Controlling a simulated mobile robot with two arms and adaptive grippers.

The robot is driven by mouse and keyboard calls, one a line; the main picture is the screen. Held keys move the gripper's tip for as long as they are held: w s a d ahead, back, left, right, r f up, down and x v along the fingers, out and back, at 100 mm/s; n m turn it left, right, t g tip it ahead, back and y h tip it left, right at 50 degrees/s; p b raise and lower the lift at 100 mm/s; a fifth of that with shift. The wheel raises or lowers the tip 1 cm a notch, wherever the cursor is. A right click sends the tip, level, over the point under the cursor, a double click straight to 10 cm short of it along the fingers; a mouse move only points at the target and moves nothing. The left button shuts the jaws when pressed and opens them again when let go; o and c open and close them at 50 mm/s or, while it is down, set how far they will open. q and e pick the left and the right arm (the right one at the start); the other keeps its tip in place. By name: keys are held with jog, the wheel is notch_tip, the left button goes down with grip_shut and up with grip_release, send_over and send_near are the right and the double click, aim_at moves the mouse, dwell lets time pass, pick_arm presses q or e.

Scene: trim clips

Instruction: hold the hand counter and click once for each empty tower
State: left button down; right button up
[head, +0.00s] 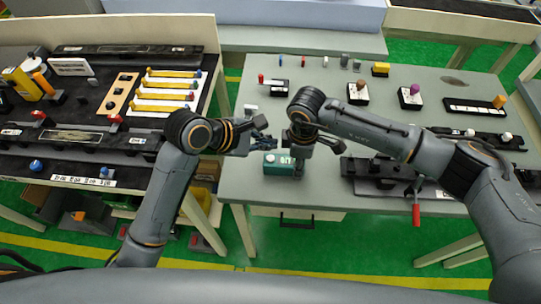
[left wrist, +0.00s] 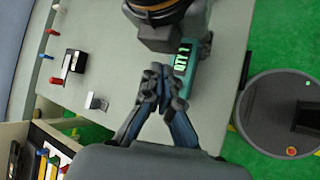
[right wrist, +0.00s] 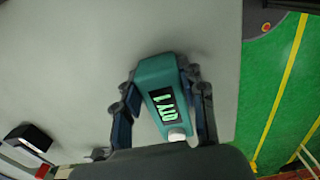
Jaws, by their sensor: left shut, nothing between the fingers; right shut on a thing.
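The hand counter (head: 279,163) is a teal box over the near left part of the grey table. Its green display reads "QTY 1" in the right wrist view (right wrist: 160,98), where a white button shows at its lower end. My right gripper (head: 297,158) is shut on the counter, one finger on each side of it. My left gripper (head: 268,141) is shut and empty, close beside the counter. In the left wrist view its fingertips (left wrist: 160,78) are just left of the counter (left wrist: 183,72); whether they touch it I cannot tell. I cannot tell which things are the towers.
Small coloured pegs stand along the grey table's back, with black stands holding a brown knob (head: 360,85) and a purple knob (head: 415,89). A black fixture with a red-handled lever (head: 416,212) lies at the right. The left bench (head: 212,62) holds yellow bars and dark fixtures.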

aim_at(268, 159)
pick_arm(q)
jog(key=shift+f, duration=1.7)
jog(key=shift+f, duration=0.15)
jog(key=shift+f, duration=0.2)
jog(key=shift+f, duration=0.5)
dwell(0.9)
jog(key=shift+r, duration=0.9)
jog(key=shift+r, duration=0.1)
jog(key=shift+r, duration=2.45)
